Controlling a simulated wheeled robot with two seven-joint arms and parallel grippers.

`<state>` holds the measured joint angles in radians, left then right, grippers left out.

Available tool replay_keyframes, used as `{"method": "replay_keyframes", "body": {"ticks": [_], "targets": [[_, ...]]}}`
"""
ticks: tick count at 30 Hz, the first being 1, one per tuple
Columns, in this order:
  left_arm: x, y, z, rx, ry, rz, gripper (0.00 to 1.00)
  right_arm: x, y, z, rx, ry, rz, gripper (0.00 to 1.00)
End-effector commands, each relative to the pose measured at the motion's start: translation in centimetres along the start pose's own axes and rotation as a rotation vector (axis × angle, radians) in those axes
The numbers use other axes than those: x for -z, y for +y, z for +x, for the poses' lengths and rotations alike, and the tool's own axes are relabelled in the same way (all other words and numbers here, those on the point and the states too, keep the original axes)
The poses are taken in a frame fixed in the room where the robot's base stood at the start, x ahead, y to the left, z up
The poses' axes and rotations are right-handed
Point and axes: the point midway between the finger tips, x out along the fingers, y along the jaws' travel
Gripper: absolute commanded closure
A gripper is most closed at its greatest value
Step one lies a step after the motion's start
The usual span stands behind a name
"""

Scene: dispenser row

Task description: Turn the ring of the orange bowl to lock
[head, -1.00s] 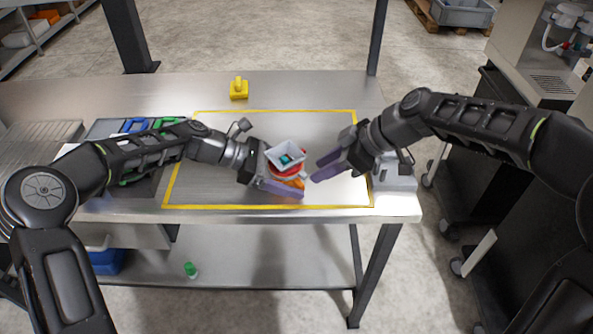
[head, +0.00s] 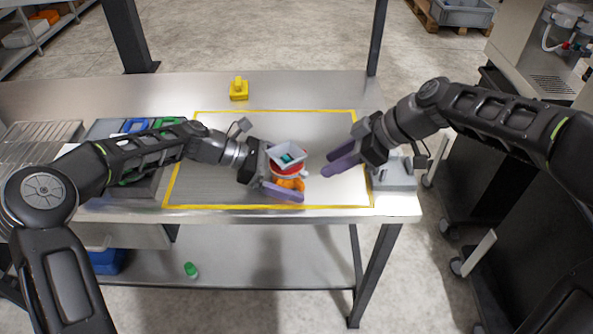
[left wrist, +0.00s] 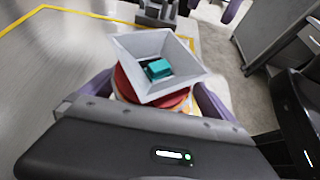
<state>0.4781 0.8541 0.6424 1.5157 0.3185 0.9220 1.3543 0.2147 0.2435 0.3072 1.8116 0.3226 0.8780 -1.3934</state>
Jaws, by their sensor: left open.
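The orange bowl (head: 291,183) stands on the table inside the yellow outline, low and partly covered. A red ring (left wrist: 126,88) sits above it, under a square pale grey hopper (head: 289,151) with a teal block (left wrist: 159,69) inside. My left gripper (head: 287,181) is open, with its purple fingers on either side of the stack below the hopper; the far finger is hidden in the head view. I cannot tell whether the fingers touch it. My right gripper (head: 341,164) is in the air to the right of the stack, apart from it and empty; its finger gap is unclear.
A yellow piece (head: 239,89) stands behind the yellow outline. A grey block-like device (head: 396,175) sits at the table's right end. A tray with blue and green items (head: 135,126) lies at left. The outlined area is otherwise clear.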

Motion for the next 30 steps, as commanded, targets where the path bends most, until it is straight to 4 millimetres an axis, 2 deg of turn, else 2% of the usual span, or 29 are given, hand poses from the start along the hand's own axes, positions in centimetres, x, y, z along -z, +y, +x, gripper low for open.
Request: {"method": "replay_keyframes", "body": {"ticks": [8,13,21,25,30], "targets": [[0.1,0.0,-0.3,-0.001,0.001,0.000,0.00,-0.1,0.0,0.1,0.000,0.000,0.000,0.69],[0.1,0.1,-2.1,-0.003,0.001,0.001,0.00,-0.3,0.0,0.4,0.000,0.000,0.000,0.69],[0.1,0.1,-6.5,-0.003,0.001,0.001,0.00,-0.8,0.0,0.9,0.000,0.000,0.000,0.69],[0.1,0.0,-7.6,0.000,0.001,0.000,0.00,-0.8,0.0,0.9,0.000,0.000,0.000,0.69],[0.0,0.0,-7.8,0.000,0.000,0.000,0.00,-0.8,0.0,0.9,0.000,0.000,0.000,0.69]]}}
